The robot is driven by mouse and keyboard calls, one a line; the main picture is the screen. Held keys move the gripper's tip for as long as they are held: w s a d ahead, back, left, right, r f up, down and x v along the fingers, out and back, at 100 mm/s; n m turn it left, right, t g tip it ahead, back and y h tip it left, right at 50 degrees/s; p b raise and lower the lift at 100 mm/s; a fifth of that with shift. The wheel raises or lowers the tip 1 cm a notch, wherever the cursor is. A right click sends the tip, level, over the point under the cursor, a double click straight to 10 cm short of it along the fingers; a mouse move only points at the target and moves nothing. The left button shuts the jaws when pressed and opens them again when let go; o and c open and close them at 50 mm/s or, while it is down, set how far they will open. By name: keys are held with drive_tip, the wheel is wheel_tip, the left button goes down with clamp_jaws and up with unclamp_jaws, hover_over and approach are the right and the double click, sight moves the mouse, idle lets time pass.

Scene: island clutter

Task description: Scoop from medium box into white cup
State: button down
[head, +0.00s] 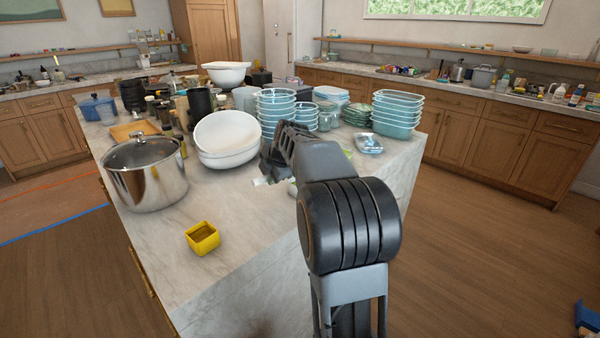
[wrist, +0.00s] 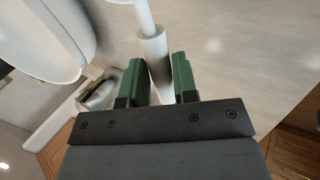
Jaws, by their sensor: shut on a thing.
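My gripper (wrist: 160,82) has green finger pads and is shut on a white rod-like handle (wrist: 152,52) in the wrist view. The handle narrows above the pads and runs to a pale rounded end at the picture's top edge. In the head view a small white piece (head: 262,182) shows below my dark gripper, over the counter. A small yellow box (head: 203,238) with a brownish inside stands on the counter, left of and nearer than my gripper. A pale rounded thing (head: 292,188) is mostly hidden behind my arm; I cannot tell if it is the white cup.
A lidded steel pot (head: 146,178) stands at the counter's left. Large white bowls (head: 227,140) stand just left of my gripper. Stacked blue glass containers (head: 397,116) and a wrapped pack (head: 368,144) lie behind my arm. The marble counter (head: 250,215) around the yellow box is clear.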

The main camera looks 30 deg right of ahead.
drive_tip(key=shift+r+g+p, duration=0.3)
drive_tip(key=shift+r+p, duration=0.15)
drive_tip(key=shift+p, duration=0.8)
drive_tip(key=g+p, duration=0.2)
drive_tip(key=p, duration=0.4)
drive_tip(key=shift+w, duration=0.1)
drive_tip(key=shift+f+g+p, duration=0.2)
drive_tip(key=shift+g+p, duration=0.4)
drive_tip(key=shift+p, duration=0.5)
drive_tip(key=shift+f, duration=0.2)
